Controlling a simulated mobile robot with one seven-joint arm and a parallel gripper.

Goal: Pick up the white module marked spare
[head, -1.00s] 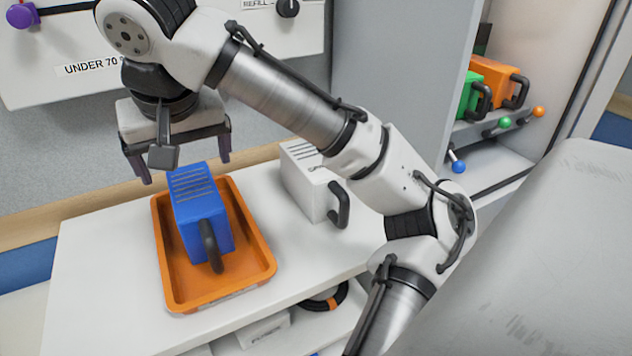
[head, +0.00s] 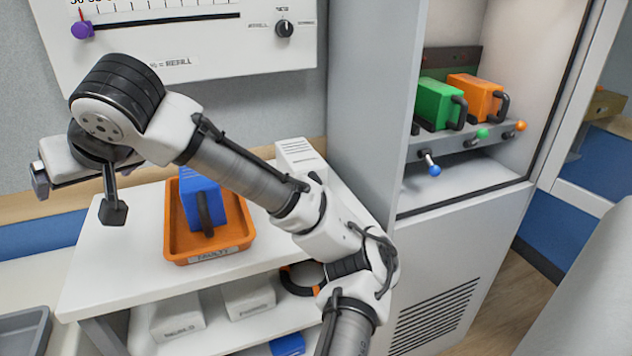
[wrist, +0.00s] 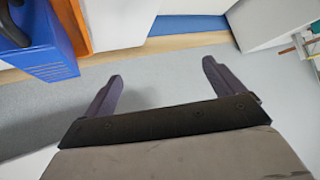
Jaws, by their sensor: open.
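The white module (head: 298,152) stands on the white bench top (head: 110,262), right of the orange tray and beside the grey cabinet. Slots show on its top. My arm crosses in front of it, so its lower part, handle and lettering are hidden in the head view. I cannot make it out in the wrist view. My gripper (wrist: 160,72) is open and empty, with both fingers apart over bare grey wall. In the head view it is out to the left, clear of the tray and well away from the white module.
A blue module (head: 203,203) sits in the orange tray (head: 182,250), close to my arm. The cabinet (head: 370,110) stands at the right, with a green module (head: 437,103) and an orange module (head: 475,95) inside. A wall panel (head: 190,45) hangs behind. White boxes lie on the lower shelf.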

